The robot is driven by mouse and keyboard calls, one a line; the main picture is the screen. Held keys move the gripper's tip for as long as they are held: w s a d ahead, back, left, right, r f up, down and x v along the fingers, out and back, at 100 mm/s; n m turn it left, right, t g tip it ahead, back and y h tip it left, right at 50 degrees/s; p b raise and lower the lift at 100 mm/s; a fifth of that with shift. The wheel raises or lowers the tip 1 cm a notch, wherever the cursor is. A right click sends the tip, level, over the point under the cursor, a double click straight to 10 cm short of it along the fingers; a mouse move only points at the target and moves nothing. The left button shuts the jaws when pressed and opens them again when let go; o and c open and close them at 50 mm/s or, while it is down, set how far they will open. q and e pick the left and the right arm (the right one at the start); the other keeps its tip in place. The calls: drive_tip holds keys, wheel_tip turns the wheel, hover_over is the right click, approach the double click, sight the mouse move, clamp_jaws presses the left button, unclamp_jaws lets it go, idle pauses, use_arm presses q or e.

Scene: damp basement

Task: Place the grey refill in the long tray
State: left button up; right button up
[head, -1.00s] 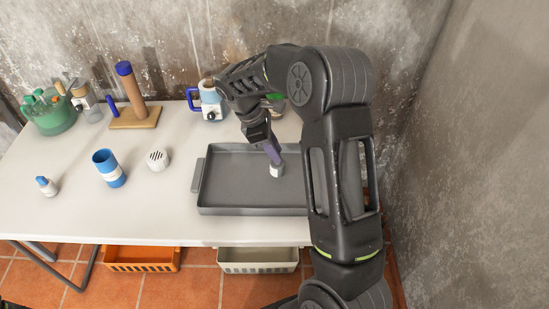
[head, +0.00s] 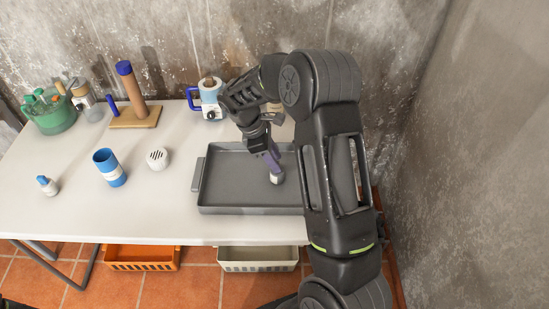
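The long tray (head: 232,188) is dark grey and shallow, with a handle at its left end, and lies on the white table. My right gripper (head: 274,171) reaches down into the tray area from above, its purple fingers closed on the small pale grey refill (head: 276,179). The refill is over the tray's floor, close to it; whether it touches the floor is hard to tell. The fingers hide its upper part. My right arm covers the tray's right end. My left gripper is not in view.
On the table left of the tray are a white round device (head: 157,159), a blue cup (head: 110,168) and a small blue-capped bottle (head: 47,186). The tray's left half is empty.

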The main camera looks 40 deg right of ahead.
drive_tip(key=shift+o, duration=0.9)
drive_tip(key=shift+r, duration=0.15)
drive_tip(key=v, duration=1.2)
